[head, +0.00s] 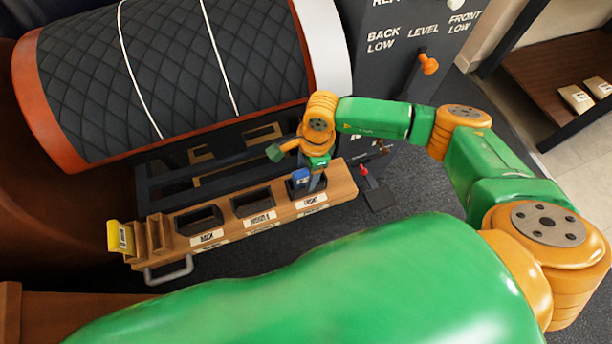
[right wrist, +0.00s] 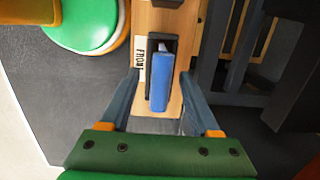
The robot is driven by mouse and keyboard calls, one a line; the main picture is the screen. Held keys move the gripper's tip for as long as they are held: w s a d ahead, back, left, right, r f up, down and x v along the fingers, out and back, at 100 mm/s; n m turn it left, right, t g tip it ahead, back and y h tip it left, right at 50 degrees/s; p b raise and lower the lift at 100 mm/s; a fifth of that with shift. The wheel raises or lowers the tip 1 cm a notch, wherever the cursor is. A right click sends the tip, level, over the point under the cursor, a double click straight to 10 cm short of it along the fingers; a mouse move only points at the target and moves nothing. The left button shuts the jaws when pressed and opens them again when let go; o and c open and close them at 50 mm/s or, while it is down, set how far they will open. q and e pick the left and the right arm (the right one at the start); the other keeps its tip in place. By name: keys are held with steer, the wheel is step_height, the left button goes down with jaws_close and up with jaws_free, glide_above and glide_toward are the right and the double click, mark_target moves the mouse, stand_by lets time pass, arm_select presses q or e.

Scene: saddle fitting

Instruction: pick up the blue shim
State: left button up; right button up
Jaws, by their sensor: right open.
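The blue shim (head: 301,177) stands in the slot labelled FRONT at the right end of the wooden tray (head: 343,190). In the right wrist view the blue shim (right wrist: 158,84) rises from its dark slot, in the gap between the fingers. My right gripper (head: 318,181) is over the FRONT slot, and its fingers partly cover that end in the head view. In the right wrist view my right gripper (right wrist: 159,75) is open, one finger on each side of the shim. I cannot tell whether either finger touches it. My left gripper is not in view.
The tray's other two slots look empty. A quilted black roll (head: 190,70) with orange edging lies behind. A grey panel with an orange lever (head: 428,64) is behind right. A red-knobbed pedal (head: 378,195) is right of the tray.

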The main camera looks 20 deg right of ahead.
steer(key=shift+f, duration=0.35)
jaws_close()
